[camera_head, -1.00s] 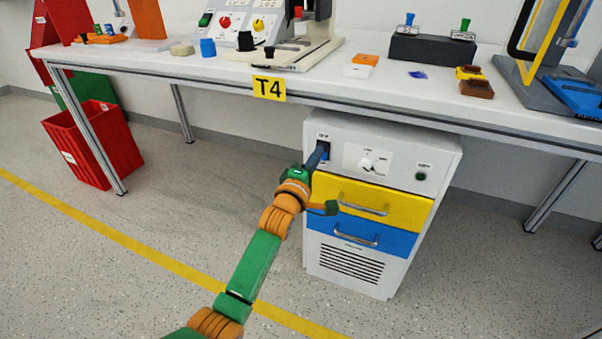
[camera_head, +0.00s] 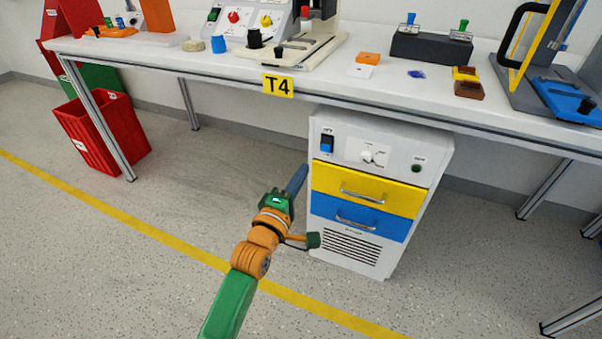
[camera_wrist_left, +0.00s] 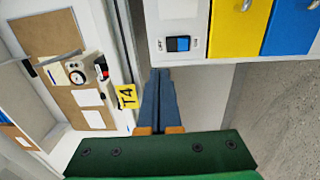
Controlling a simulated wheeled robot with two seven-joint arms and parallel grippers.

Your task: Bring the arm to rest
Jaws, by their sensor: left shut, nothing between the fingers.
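My left arm reaches in from the bottom of the head view. My left gripper (camera_head: 295,182) has blue fingers that are shut with nothing between them. It is in the air in front of the white cabinet, apart from it and lower left of its blue rocker switch (camera_head: 327,144). In the left wrist view the shut fingers (camera_wrist_left: 159,85) point toward the table edge, and the rocker switch (camera_wrist_left: 178,44) lies above and to the right of them. The cabinet's rotary knob (camera_head: 367,157) is on the white panel right of the rocker switch. My right gripper does not show.
The white cabinet (camera_head: 334,245) with yellow and blue drawers stands under the table (camera_head: 225,65), marked T4. A red bin (camera_head: 90,135) stands at the left. Several devices and blocks lie on the table. The floor left of the cabinet is clear.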

